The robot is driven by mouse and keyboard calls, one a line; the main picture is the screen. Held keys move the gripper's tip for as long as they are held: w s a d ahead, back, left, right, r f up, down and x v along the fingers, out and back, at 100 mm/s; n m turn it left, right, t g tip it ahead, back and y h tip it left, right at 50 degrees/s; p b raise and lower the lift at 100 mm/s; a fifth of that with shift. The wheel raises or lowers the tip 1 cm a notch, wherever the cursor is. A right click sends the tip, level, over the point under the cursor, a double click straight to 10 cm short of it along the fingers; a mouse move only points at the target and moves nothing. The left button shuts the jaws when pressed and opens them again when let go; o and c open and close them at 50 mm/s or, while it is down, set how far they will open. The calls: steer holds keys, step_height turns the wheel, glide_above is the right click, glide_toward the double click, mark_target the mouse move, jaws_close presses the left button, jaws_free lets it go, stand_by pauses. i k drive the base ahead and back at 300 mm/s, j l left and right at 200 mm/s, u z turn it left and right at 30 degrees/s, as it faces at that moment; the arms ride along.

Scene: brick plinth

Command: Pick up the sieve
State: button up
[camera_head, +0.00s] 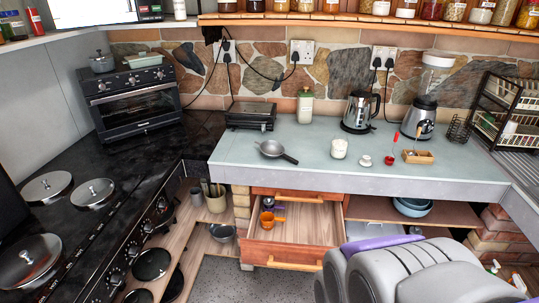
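A grey, shallow round utensil with a dark handle (275,150) lies on the pale counter (235,150), left of its middle. It may be the sieve, but it is too small to tell whether it has a mesh or is a small pan. Its handle points to the lower right. An orange cup-like utensil (267,219) and a dark purple one lie at the left of the open drawer (310,222) below; their kind is unclear. My gripper cannot be made out; only grey and purple parts of my own body show at the bottom right.
A white jar (339,147), a kettle (359,112) and a blender (420,115) stand to the right on the counter. A black grill (249,115) and a green-white bottle (305,105) stand behind. The open drawer juts out below. The stove (85,230) is at left.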

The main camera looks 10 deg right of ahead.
mark_target(271, 149)
steer(key=i+j+z, duration=0.15)
steer(key=i+z, duration=0.3)
steer(key=i, duration=1.05)
